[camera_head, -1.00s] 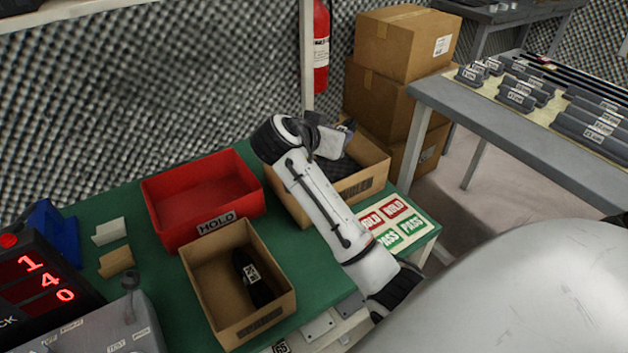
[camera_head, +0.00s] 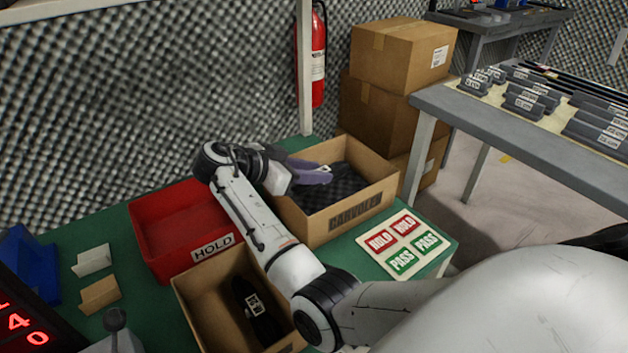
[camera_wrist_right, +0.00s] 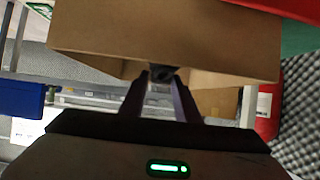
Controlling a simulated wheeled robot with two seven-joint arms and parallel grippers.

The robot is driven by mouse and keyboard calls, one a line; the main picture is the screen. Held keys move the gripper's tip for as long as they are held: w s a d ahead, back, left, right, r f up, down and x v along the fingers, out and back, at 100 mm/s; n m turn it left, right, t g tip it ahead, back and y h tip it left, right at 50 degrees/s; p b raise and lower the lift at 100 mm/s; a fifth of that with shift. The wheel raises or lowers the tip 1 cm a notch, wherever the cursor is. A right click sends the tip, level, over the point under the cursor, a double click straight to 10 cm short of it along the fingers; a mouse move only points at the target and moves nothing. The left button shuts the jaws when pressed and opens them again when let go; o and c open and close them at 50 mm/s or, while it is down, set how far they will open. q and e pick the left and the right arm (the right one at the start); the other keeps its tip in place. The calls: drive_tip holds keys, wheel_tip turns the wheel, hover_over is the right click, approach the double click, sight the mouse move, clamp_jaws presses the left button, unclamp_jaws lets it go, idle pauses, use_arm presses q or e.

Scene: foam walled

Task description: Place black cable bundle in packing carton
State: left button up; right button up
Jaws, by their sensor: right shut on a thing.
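The packing carton (camera_head: 297,229) is an open brown box with printing on its front wall and dark bumpy foam inside. My right gripper (camera_head: 322,174) is over its opening, shut, with purplish-grey fingers. A small dark thing, likely the black cable bundle (camera_wrist_right: 160,73), shows between the fingertips in the right wrist view; most of it is hidden. In the head view only a small pale bit shows at the tips. I cannot tell whether it touches the foam. The carton's brown wall (camera_wrist_right: 110,30) fills the top of the wrist view. My left gripper is not in view.
A red HOLD bin (camera_head: 160,240) stands left of the carton. A nearer brown box (camera_head: 200,306) holds a black labelled item (camera_head: 258,312). A HOLD/PASS card (camera_head: 404,243) lies to the right on the green table. Stacked closed boxes (camera_head: 400,55) stand behind.

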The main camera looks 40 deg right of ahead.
wheel_tip(320, 180, down, 2)
drive_tip(key=shift+f, duration=0.1)
use_arm(q)
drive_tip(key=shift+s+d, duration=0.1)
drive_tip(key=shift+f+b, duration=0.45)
drive_tip(key=shift+b, duration=0.1)
use_arm(e)
drive_tip(key=shift+f, duration=0.45)
drive_tip(key=shift+f, duration=0.1)
